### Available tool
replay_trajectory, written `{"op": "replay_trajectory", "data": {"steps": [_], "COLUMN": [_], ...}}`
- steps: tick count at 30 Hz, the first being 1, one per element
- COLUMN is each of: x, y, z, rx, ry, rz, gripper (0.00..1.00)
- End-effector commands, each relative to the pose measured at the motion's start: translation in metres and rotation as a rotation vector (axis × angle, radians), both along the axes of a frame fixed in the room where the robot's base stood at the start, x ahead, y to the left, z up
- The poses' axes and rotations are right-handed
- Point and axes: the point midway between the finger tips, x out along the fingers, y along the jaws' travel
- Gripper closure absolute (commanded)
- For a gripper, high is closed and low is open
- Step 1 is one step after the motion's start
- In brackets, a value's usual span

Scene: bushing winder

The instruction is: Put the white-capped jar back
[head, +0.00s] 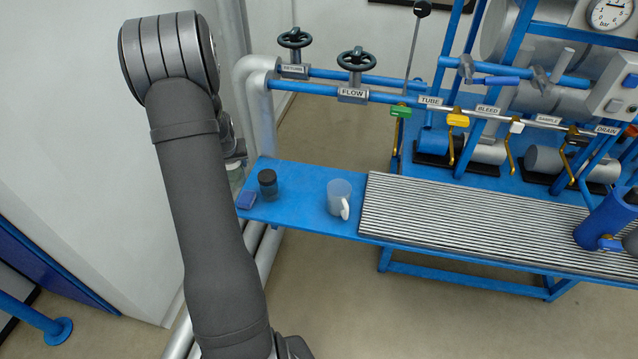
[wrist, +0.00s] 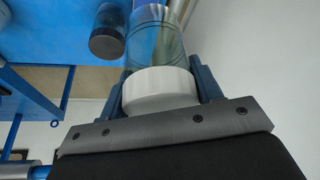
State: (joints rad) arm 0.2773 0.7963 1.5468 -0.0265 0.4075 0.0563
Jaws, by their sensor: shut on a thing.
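The white-capped jar (wrist: 160,88) is clear glass with a white lid. In the wrist view my gripper (wrist: 160,95) is shut on the lid, one finger on each side. In the head view my gripper (head: 237,152) is mostly behind my arm, and a sliver of the jar's glass (head: 235,174) shows below it. The jar is at the far left end of the blue shelf (head: 300,190). I cannot tell whether its base touches the shelf.
A black-capped jar (head: 268,184) stands close by, and it also shows in the wrist view (wrist: 107,35). A mug (head: 339,197) stands farther right, beside the ribbed mat (head: 450,222). A wall is close on the left.

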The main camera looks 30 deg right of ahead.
Motion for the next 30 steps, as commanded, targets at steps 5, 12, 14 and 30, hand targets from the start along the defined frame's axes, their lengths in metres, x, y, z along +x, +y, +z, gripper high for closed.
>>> {"op": "replay_trajectory", "data": {"steps": [5,12,14,30], "x": [0.009,0.001,-0.005,-0.03], "y": [-0.069,-0.192,-0.218,-0.295], "z": [-0.011,-0.029,-0.033,-0.087], "rx": [0.0,-0.002,-0.002,-0.002], "ry": [-0.001,-0.001,-0.001,0.002], "rz": [-0.116,-0.311,-0.352,-0.476], "gripper": [0.64,0.64,0.64,0.64]}}
